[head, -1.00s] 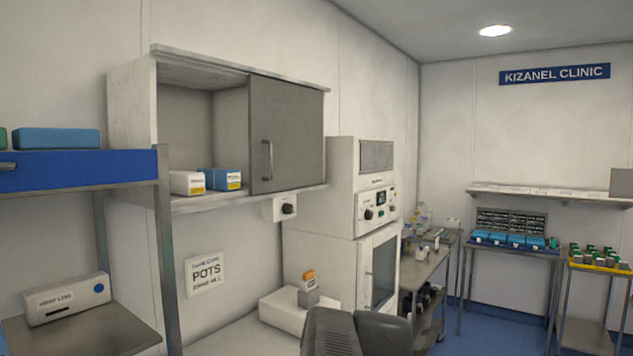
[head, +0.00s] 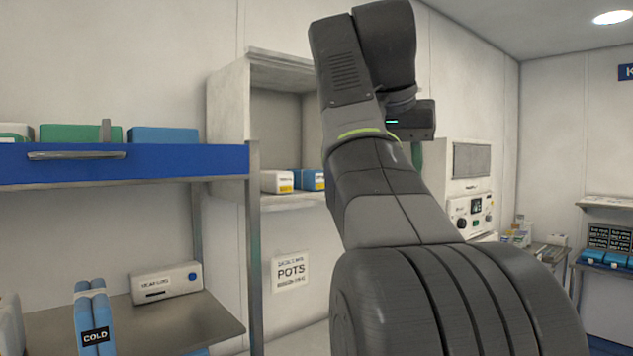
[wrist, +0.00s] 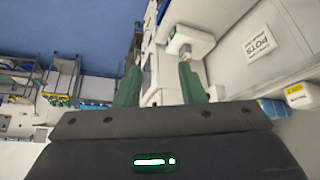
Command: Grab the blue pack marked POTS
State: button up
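A blue pack (head: 313,180) with a white and yellow label stands in the open part of the wall cabinet in the head view, beside a white pack (head: 277,182). Its label is too small to read, and my arm hides part of the cabinet to its right. In the wrist view the blue pack (wrist: 272,107) shows at the right edge, partly behind my gripper's body. A wall sign reading POTS (head: 290,271) hangs below the cabinet. My gripper (wrist: 160,67) has its two green fingers apart with nothing held between them, away from the pack.
The cabinet (head: 228,120) has a side wall and a bottom ledge around the packs. A rack with a blue drawer front (head: 120,165) stands at left. A blue pack marked COLD (head: 92,320) and a white box (head: 166,283) are on its lower shelf.

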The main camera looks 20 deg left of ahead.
aim_at(303, 179)
jog(key=i+l+u, duration=0.25)
jog(key=i+u, duration=0.2)
jog(key=i+l+u, duration=0.7)
jog(key=l+u, duration=0.2)
jog(key=i+l+u, duration=0.25)
jog(key=l+u, duration=0.2)
jog(key=l, duration=0.15)
